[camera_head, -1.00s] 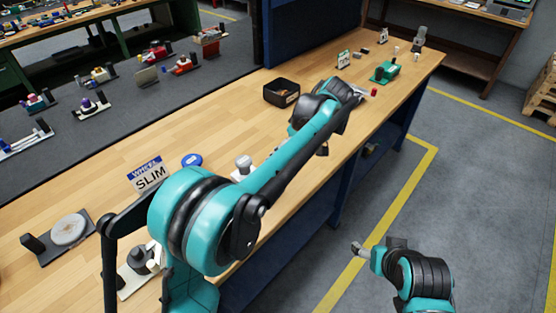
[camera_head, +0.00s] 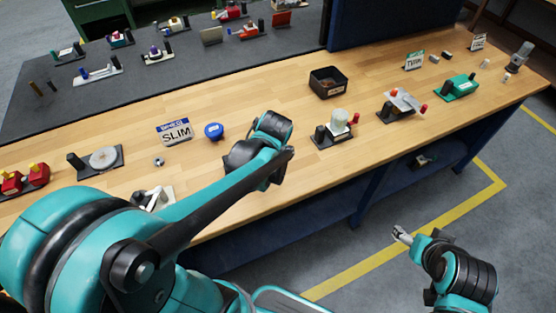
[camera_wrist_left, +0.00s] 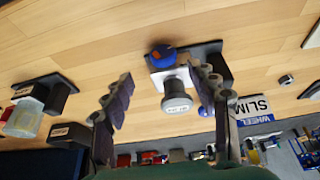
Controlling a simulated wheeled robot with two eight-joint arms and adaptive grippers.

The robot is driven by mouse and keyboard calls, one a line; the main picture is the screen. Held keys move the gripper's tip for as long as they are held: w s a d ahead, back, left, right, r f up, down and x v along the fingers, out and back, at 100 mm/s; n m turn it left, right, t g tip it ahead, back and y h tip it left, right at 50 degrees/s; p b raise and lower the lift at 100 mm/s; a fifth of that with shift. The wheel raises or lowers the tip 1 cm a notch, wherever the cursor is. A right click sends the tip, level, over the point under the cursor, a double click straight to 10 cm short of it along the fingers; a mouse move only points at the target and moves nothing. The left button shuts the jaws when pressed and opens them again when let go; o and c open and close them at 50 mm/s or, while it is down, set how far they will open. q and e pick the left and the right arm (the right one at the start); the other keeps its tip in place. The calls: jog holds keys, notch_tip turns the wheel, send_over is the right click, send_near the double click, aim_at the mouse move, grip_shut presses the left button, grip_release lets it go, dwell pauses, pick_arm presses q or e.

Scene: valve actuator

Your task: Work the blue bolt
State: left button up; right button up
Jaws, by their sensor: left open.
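The blue bolt (camera_wrist_left: 163,56), a round blue head with an orange mark, sits on a dark fixture plate (camera_wrist_left: 212,52) in the left wrist view. In the head view the left wrist (camera_head: 270,130) hides this fixture and the fingertips. My right gripper (camera_head: 402,235) is off the table over the floor; its jaws are too small to read.
A blue cap (camera_head: 214,131) and a SLIM sign (camera_head: 174,131) stand left of the left wrist. A fixture with a pale cylinder (camera_head: 338,121) and a black bin (camera_head: 328,83) stand to its right. Bare wood lies between them.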

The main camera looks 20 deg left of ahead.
pick_arm(q)
jog(key=b+x, duration=0.3)
jog(key=x, duration=0.5)
jog(key=shift+s+a, duration=0.15)
jog(key=shift+a, duration=0.05)
